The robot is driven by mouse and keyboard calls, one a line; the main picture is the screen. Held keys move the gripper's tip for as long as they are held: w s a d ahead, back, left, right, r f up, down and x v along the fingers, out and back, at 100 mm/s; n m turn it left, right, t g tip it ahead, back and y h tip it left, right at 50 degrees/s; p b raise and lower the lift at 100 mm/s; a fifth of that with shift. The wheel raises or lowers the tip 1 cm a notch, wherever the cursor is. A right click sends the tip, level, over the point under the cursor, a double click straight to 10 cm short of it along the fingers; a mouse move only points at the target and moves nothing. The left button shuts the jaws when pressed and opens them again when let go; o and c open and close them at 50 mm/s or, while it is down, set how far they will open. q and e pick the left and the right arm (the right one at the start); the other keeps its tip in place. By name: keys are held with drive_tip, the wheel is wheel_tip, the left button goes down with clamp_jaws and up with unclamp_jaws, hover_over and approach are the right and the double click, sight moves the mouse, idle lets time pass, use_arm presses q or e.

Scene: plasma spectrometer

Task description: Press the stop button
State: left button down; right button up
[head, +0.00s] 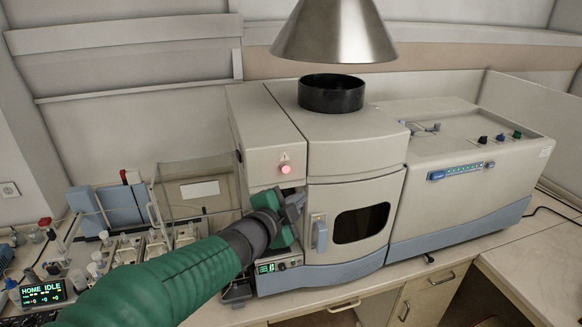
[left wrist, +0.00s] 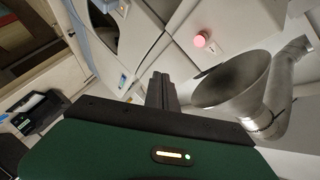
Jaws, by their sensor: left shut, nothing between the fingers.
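The stop button (head: 285,169) is a small round pinkish-red button on the left front panel of the beige spectrometer (head: 262,150). In the left wrist view the button (left wrist: 201,40) is up and to the right of my fingers. My left gripper (head: 297,198) is shut and empty, in front of the panel and a little below the button in the head view. Its closed dark fingers also show in the left wrist view (left wrist: 162,90). The fingers look apart from the button; the exact distance cannot be told. My right gripper is out of view.
A metal cone hood (head: 335,32) hangs above the black ring (head: 331,93) on top of the spectrometer. A door handle (head: 319,234) is close to the right of my left gripper. Glassware and a small display (head: 42,293) crowd the bench at left.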

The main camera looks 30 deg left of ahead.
sight(286, 169)
use_arm(q)
drive_tip(key=w+a+p, duration=0.2)
drive_tip(key=w+a, duration=0.1)
drive_tip(key=w+a+p, duration=0.1)
drive_tip(key=w+a, duration=0.1)
drive_tip(key=a, duration=0.1)
drive_tip(key=shift+w+a+f+p, duration=0.1)
drive_tip(key=shift+w+a+p, duration=0.25)
drive_tip(key=shift+w+p, duration=0.05)
drive_tip(key=shift+d, duration=0.25)
drive_tip(key=shift+a, duration=0.35)
drive_tip(key=shift+d, duration=0.2)
idle(0.4)
drive_tip(key=shift+a, duration=0.1)
idle(0.4)
